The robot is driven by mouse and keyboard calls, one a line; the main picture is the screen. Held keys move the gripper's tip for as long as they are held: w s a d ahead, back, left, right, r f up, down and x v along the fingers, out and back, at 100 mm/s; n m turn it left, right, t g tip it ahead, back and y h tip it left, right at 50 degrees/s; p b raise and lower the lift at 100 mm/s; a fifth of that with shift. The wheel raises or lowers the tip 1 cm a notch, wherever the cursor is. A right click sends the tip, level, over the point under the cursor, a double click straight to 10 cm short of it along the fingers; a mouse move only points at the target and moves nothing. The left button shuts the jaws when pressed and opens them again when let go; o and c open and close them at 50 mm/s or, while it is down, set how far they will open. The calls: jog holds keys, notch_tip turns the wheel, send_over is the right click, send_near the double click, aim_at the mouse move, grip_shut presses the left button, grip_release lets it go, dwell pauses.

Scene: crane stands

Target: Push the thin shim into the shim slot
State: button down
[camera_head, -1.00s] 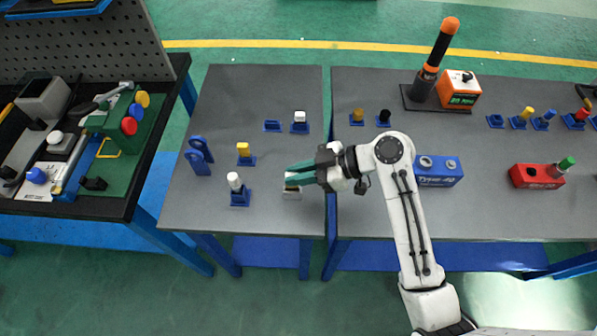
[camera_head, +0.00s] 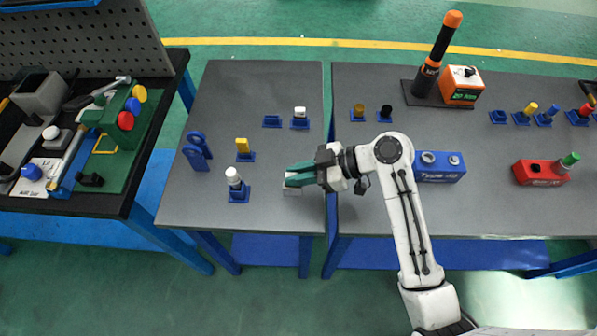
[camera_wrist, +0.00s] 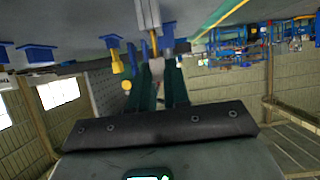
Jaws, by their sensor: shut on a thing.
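My gripper (camera_head: 291,175) has dark green fingers and is over the front right of the left grey table. In the wrist view its fingers (camera_wrist: 158,85) are close together, shut on a small pale thing (camera_wrist: 157,67), which appears to be the thin shim. A thin brownish strip (camera_wrist: 154,42) shows between it and a light grey block (camera_wrist: 148,14). In the head view the block (camera_head: 292,190) sits on the table just under the fingertips. Its slot is not clearly visible, and I cannot tell how deep the shim is in it.
A white-topped peg in a blue holder (camera_head: 238,192) stands left of the block, with a yellow one (camera_head: 243,155) behind it. A blue Type-42 block (camera_head: 440,168) is right of my gripper.

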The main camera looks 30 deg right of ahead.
jog(key=shift+f+b, duration=0.7)
jog(key=shift+f, duration=0.25)
jog(key=c, duration=1)
grip_release()
jog(key=shift+p+v, duration=1.15)
jog(key=shift+v, duration=1.35)
jog(key=b+v, duration=0.1)
jog(key=v, duration=0.9)
jog(key=shift+s+d+r, duration=0.15)
jog(key=shift+s+d, duration=0.1)
jog(key=shift+d, duration=0.05)
